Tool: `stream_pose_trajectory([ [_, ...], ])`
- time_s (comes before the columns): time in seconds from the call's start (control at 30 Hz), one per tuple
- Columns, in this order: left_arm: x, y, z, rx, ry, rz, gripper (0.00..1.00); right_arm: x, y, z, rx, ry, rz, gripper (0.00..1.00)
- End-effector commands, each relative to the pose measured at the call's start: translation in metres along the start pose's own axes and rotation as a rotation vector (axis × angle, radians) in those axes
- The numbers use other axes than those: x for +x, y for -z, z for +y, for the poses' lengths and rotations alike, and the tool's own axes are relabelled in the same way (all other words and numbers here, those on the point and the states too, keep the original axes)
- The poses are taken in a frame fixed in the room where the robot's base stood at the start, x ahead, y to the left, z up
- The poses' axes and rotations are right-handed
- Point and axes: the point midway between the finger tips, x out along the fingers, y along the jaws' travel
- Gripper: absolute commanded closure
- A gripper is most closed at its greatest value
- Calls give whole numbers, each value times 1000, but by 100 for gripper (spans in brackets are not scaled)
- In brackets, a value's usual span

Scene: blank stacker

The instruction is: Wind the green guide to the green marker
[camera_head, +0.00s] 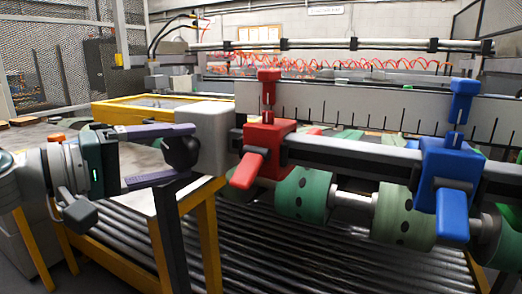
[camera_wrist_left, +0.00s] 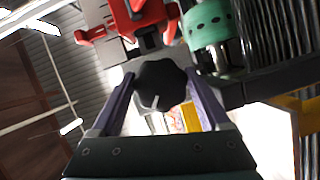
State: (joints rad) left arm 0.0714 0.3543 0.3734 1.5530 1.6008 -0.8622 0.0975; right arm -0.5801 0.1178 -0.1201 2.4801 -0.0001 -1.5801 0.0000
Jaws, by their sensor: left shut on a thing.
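A black lobed knob (camera_head: 181,153) sticks out from the grey end block (camera_head: 214,135) of the rail. My left gripper (camera_head: 172,154) comes in from the left, its purple fingers above and below the knob, shut on it. In the left wrist view the knob (camera_wrist_left: 160,86) sits between the fingertips, with a pale line on its face. A red guide (camera_head: 266,135) and a blue guide (camera_head: 447,165) are on the rail (camera_head: 350,152). I cannot make out a green guide or a green marker. My right gripper is not in view.
A scale plate (camera_head: 335,105) with black ticks runs behind the rail. Green drums (camera_head: 303,195) with dark holes sit on a shaft below it. A roller bed (camera_head: 300,255) and yellow frame legs (camera_head: 208,230) stand below. A yellow-edged tray (camera_head: 150,105) is behind my gripper.

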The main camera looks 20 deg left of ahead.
Motion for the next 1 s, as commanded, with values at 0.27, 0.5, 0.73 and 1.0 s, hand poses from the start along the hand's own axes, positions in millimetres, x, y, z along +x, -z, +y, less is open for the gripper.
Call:
stream_pose_trajectory([
  [0.27, 0, 1, 0, 0, -1, 3, 12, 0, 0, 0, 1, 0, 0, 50],
  [0.5, 0, 0, 0, 1, 0, 1, 0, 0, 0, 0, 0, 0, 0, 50],
  [0.73, -11, 0, -2, 1, 2, 2, 0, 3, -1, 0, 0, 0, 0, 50],
  [1.0, -64, -1, -4, 2, 3, 2, 0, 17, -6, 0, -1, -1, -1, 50],
])
